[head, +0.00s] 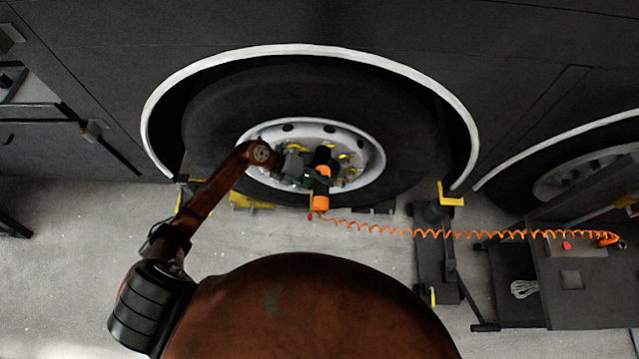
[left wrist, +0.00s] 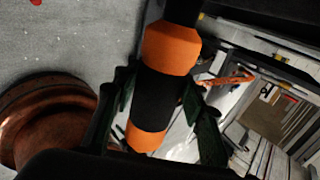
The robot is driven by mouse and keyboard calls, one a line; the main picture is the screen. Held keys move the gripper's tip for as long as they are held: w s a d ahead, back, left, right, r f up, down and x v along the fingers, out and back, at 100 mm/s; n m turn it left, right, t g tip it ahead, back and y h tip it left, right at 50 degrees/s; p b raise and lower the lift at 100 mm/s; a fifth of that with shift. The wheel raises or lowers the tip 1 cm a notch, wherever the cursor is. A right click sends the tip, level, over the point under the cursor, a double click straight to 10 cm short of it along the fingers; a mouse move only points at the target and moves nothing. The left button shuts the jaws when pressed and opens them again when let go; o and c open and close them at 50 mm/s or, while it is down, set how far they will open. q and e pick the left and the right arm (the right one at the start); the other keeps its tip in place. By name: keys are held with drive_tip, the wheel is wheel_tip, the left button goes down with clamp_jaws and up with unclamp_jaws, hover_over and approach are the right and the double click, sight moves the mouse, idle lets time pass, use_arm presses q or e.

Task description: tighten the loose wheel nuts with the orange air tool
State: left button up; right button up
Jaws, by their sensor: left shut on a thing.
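The orange air tool (head: 321,187) is in front of the wheel hub in the head view, with its black head toward the nuts. My left gripper (head: 298,168) is shut on it. In the left wrist view, the green-black fingers of my left gripper (left wrist: 160,105) lie on both sides of the black band of the orange air tool (left wrist: 172,50). The wheel (head: 262,135) has a pale rim and a black tyre. Several yellow-marked wheel nuts (head: 344,157) show around the hub; the tool and gripper hide others. Whether the tool touches a nut cannot be told.
A coiled orange hose (head: 440,234) runs from the tool to a dark cart (head: 585,280) at right. A jack stand (head: 434,215) with a yellow top stands right of the wheel. A second wheel (head: 580,178) is at far right. The floor at left is mostly clear.

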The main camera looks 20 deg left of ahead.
sight(315, 201)
use_arm(q)
drive_tip(key=shift+w+r, duration=0.2)
clamp_jaws()
use_arm(e)
drive_tip(key=shift+a, duration=0.15)
use_arm(q)
drive_tip(key=shift+w+a+r, duration=0.1)
drive_tip(key=shift+w, duration=0.1)
use_arm(e)
drive_tip(key=shift+r, duration=0.15)
idle(0.6)
drive_tip(key=shift+w, duration=0.1)
idle(0.4)
